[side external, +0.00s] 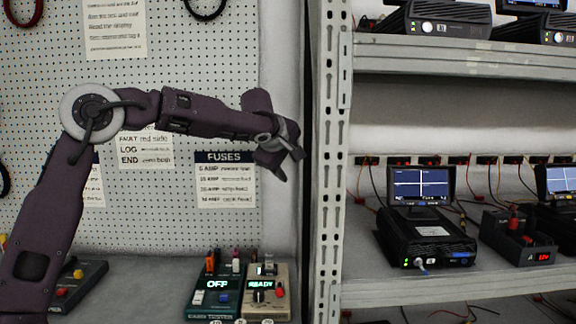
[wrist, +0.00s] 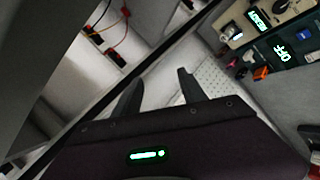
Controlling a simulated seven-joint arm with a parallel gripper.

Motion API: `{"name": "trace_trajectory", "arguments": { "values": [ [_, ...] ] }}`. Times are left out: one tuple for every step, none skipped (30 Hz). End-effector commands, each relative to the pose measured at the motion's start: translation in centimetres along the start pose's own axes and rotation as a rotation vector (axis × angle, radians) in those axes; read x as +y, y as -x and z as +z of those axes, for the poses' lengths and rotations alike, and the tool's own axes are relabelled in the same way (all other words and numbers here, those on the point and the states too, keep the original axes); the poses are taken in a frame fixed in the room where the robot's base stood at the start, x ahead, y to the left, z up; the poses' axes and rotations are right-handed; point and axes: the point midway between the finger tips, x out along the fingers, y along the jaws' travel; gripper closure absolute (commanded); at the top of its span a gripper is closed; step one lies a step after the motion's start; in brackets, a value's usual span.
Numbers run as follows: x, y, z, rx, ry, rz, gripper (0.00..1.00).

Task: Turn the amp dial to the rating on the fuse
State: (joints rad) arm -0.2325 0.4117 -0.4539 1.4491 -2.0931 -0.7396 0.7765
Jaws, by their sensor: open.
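The tester also shows at the top right of the wrist view (wrist: 262,33). A small clear and metallic piece (side external: 268,265) is at the tester's top; I cannot tell whether it is the fuse, and no rating is readable. My gripper (side external: 284,163) is open and empty, high above the tester; its two dark fingers show in the wrist view (wrist: 160,88).
A green card tester (side external: 205,311) reading OFF stands directly left of the beige one. A FUSES chart (side external: 225,180) hangs on the pegboard. A metal rack post (side external: 328,200) rises close on the right, with shelves of electronics (side external: 425,240). The air above the testers is clear.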

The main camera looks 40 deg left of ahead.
Motion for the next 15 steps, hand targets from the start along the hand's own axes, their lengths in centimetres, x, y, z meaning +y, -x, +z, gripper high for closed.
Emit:
{"name": "trace_trajectory", "arguments": {
  "values": [
    [0.0,0.0,0.0,0.000,0.000,0.000,0.51],
    [0.0,0.0,0.0,0.000,0.000,-0.001,0.51],
    [0.0,0.0,0.0,0.000,0.000,-0.001,0.51],
    [0.0,0.0,0.0,0.000,0.000,-0.001,0.51],
    [0.0,0.0,0.0,0.000,0.000,-0.001,0.51],
    [0.0,0.0,0.0,0.000,0.000,-0.001,0.51],
    [0.0,0.0,0.0,0.000,0.000,-0.001,0.51],
    [0.0,-0.1,0.0,0.001,-0.003,0.000,0.51],
    [0.1,-0.3,-0.3,0.007,-0.015,0.009,0.51],
    [0.4,-0.6,-0.6,0.015,-0.038,0.025,0.51],
    [0.8,-1.1,-1.1,0.026,-0.075,0.049,0.51],
    [1.4,-2.1,-1.9,0.043,-0.151,0.095,0.51],
    [1.9,-3.0,-2.3,0.052,-0.231,0.134,0.51],
    [2.2,-4.0,-2.5,0.054,-0.326,0.174,0.51],
    [2.1,-5.4,-2.3,0.040,-0.474,0.218,0.51]
  ]
}}
